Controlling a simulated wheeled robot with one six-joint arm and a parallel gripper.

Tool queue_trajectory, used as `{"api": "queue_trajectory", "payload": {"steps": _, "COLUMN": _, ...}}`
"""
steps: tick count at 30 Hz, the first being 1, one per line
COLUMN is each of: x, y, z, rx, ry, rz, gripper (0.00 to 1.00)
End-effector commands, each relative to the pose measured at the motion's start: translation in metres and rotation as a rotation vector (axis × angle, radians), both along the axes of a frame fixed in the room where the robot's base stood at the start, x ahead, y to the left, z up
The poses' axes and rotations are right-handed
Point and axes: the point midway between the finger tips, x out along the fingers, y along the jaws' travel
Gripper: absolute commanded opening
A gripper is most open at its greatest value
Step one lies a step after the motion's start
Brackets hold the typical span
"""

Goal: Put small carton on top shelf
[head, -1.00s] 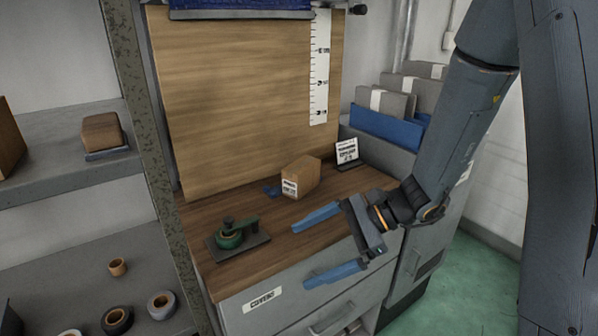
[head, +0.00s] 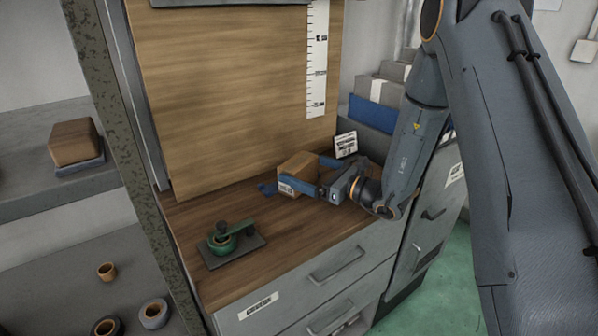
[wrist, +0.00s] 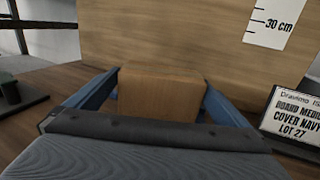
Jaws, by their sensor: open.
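The small carton (head: 298,168) is a brown box with a white label, standing on the wooden counter (head: 200,283) near the back panel. My gripper (head: 309,174) is open, with its blue fingers on either side of the carton. In the wrist view the carton (wrist: 160,92) sits between the two fingers (wrist: 160,97), and I cannot tell whether they touch it. A shelf (head: 30,203) at the left bears another brown box (head: 74,142) on a blue-grey base. Which shelf is the top one is not clear from these views.
A green tool on a dark plate (head: 230,246) stands on the counter left of my gripper. A small sign (head: 345,144) stands right of the carton. The wooden panel (head: 225,90) rises behind. Rolls (head: 153,313) lie on the lower left shelf.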

Motion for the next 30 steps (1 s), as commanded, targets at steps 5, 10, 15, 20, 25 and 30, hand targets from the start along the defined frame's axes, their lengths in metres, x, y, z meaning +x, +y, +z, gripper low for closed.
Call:
{"api": "queue_trajectory", "payload": {"steps": 5, "x": 0.006, "y": 0.008, "z": 0.001, "rx": 0.0, "ry": 0.001, "rz": -0.001, "gripper": 1.0}}
{"api": "queue_trajectory", "payload": {"steps": 10, "x": 0.021, "y": 0.025, "z": 0.004, "rx": 0.001, "ry": 0.001, "rz": -0.001, "gripper": 1.0}}
{"api": "queue_trajectory", "payload": {"steps": 15, "x": 0.033, "y": 0.041, "z": 0.003, "rx": -0.001, "ry": 0.001, "rz": -0.002, "gripper": 1.0}}
{"api": "queue_trajectory", "payload": {"steps": 20, "x": 0.036, "y": 0.044, "z": 0.003, "rx": 0.0, "ry": 0.0, "rz": -0.003, "gripper": 1.0}}
{"api": "queue_trajectory", "payload": {"steps": 25, "x": 0.036, "y": 0.044, "z": 0.002, "rx": 0.0, "ry": 0.0, "rz": -0.004, "gripper": 0.95}}
{"api": "queue_trajectory", "payload": {"steps": 30, "x": 0.036, "y": 0.043, "z": 0.002, "rx": -0.001, "ry": 0.001, "rz": -0.004, "gripper": 0.66}}
